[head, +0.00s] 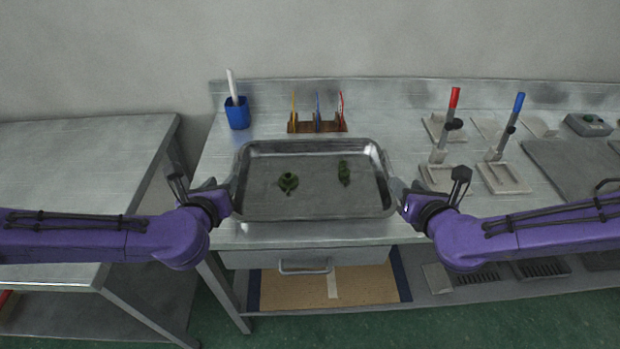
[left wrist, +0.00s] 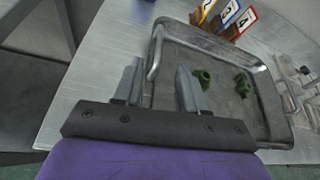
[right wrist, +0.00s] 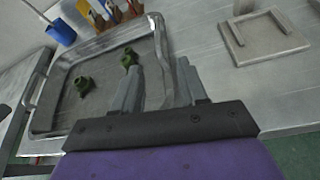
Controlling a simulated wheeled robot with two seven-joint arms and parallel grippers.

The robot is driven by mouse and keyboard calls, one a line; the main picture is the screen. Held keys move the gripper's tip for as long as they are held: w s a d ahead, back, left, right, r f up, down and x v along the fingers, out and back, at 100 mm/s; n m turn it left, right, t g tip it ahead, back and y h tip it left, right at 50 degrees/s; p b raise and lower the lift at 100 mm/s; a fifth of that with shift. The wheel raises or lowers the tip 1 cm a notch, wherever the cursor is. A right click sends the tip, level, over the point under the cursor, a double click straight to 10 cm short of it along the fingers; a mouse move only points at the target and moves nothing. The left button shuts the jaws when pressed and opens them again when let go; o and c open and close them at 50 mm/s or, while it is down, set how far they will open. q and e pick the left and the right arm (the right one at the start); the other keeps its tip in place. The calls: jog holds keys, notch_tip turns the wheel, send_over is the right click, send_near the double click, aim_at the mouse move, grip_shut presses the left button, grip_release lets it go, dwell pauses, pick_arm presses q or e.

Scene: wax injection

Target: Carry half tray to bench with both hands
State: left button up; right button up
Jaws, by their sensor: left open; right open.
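A shallow metal tray (head: 314,208) is on the steel bench (head: 215,160), near its front edge. Two small dark green pieces lie in it, one left of centre (head: 288,182) and one to the right (head: 344,173). My left gripper (head: 230,187) is at the tray's left end; in the left wrist view its open fingers (left wrist: 158,85) stand on either side of the tray's end rim and handle. My right gripper (head: 398,190) is at the right end; in the right wrist view its open fingers (right wrist: 158,85) straddle that end's rim. Contact is unclear.
A blue cup (head: 237,114) with a white stick and a brown rack (head: 317,127) with coloured tags stand behind the tray. Stands with red (head: 454,98) and blue (head: 519,103) handled tools are to the right. Another steel table (head: 70,150) at left is bare on top, across a narrow gap.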

aim_at(232, 168)
pick_arm(q)
jog(key=x, duration=1)
jog(key=shift+w+f, duration=0.1)
jog(key=shift+w, duration=0.05)
pick_arm(e)
jog(key=x, duration=1)
jog(key=shift+w+a+f, duration=0.1)
jog(key=shift+w, duration=0.1)
pick_arm(q)
grip_shut()
pick_arm(e)
grip_shut()
